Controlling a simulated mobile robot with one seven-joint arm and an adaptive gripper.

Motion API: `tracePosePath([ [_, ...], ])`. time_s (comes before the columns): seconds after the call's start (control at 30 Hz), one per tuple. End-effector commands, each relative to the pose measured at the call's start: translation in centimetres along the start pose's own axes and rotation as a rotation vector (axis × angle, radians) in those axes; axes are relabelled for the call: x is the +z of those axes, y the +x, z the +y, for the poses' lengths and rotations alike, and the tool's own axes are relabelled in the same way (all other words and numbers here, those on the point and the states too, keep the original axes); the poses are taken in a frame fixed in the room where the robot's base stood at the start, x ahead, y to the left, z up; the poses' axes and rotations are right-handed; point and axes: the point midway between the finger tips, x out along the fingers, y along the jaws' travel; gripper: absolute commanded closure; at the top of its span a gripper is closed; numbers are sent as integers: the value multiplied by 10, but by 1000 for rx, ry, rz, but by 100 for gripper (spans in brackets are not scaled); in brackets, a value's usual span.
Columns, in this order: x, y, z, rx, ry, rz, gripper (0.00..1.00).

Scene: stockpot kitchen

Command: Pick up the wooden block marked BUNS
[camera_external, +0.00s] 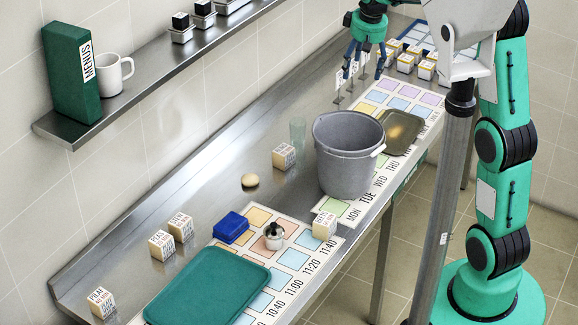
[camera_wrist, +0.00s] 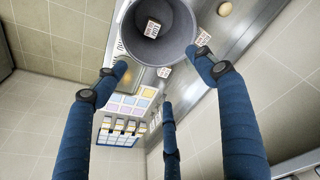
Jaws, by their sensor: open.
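No block can be read for certain as BUNS. In the wrist view a wooden block with print (camera_wrist: 152,28) lies inside the grey pot (camera_wrist: 150,50); its word is too small to read. The pot (camera_external: 345,160) stands on the steel counter in the external view, and its inside floor is hidden there. Other lettered blocks stand outside it: one left of the pot (camera_external: 284,157), one in front (camera_external: 324,225), and several at the lower left (camera_external: 161,245). My gripper (camera_external: 365,66) is open and empty above the counter's far end, beyond the pot; its blue fingers (camera_wrist: 160,72) are spread.
A green tray (camera_external: 208,287), blue stack (camera_external: 231,227), metal shaker (camera_external: 274,235), pale round bun (camera_external: 250,180) and clear glass (camera_external: 298,132) occupy the counter. A brown tray (camera_external: 402,132) lies behind the pot. A wall shelf (camera_external: 150,85) runs along the left. Small containers (camera_external: 425,70) stand at the far end.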

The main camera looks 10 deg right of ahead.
Motion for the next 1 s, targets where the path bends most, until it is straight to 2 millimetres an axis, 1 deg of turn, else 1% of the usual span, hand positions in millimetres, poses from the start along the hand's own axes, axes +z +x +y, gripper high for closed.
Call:
tracePosePath([
  [0.03,-11,10,-3,-3,-11,-10,30],
  [0.2,-44,41,-12,-12,-49,-36,30],
  [0.37,-72,73,-22,-21,-83,-60,30],
  [0.5,-94,103,-33,-28,-115,-81,30],
  [0.77,-129,165,-55,-41,-172,-121,30],
  [1.0,-153,227,-78,-54,-224,-156,30],
])
